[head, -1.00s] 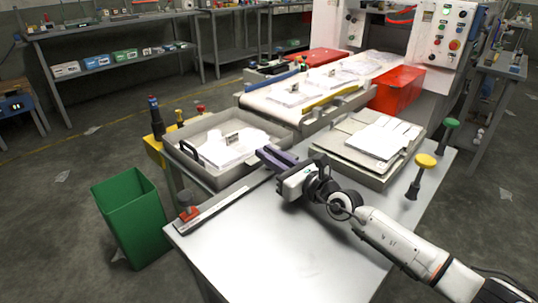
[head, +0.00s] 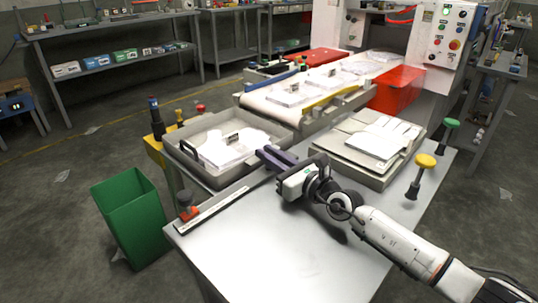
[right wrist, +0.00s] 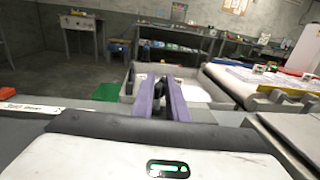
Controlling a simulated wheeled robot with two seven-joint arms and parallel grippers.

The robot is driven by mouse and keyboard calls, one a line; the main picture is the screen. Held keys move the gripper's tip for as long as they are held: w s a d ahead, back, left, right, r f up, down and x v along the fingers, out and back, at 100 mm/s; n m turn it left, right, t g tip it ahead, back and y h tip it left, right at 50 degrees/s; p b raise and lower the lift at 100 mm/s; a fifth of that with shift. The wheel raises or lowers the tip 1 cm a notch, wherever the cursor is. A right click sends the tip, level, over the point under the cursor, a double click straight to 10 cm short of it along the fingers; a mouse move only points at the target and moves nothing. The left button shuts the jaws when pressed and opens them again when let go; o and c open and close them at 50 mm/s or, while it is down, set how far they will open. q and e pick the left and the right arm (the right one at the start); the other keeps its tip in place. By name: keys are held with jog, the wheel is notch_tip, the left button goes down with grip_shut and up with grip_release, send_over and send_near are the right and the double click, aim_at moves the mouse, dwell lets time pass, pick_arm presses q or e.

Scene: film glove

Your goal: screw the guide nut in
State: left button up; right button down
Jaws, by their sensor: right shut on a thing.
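My right gripper (head: 268,157) has purple fingers that reach over the near right edge of the grey tray, pointing left and away. In the right wrist view its fingers (right wrist: 161,90) are close together, with a small dark thing (right wrist: 161,80) between their far ends. The fingers mostly hide this thing, and I cannot tell if it is the guide nut. A long pale guide bar (head: 212,209) lies along the left edge of the steel table, with a red block and dark knob (head: 188,208) at its left end. My left gripper is not in view.
The grey tray (head: 205,178) holds white pieces and has a black handle. A second grey tray (head: 372,170) lies to the right, near yellow (head: 426,161) and green (head: 451,123) knobs. A green bin (head: 133,215) stands left. The front of the steel table (head: 290,245) is clear.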

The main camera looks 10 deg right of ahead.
jog(key=c, duration=1.7)
grip_release()
jog(key=shift+c, duration=0.2)
jog(key=shift+s+d, duration=0.2)
jog(key=shift+s, duration=0.1)
jog(key=p+v, duration=0.2)
jog(key=v, duration=0.6)
jog(key=shift+s+d+f, duration=0.1)
jog(key=shift+s+d, duration=0.05)
jog(key=shift+s, duration=0.1)
jog(key=shift+s+d, duration=0.2)
jog(key=shift+s, duration=0.25)
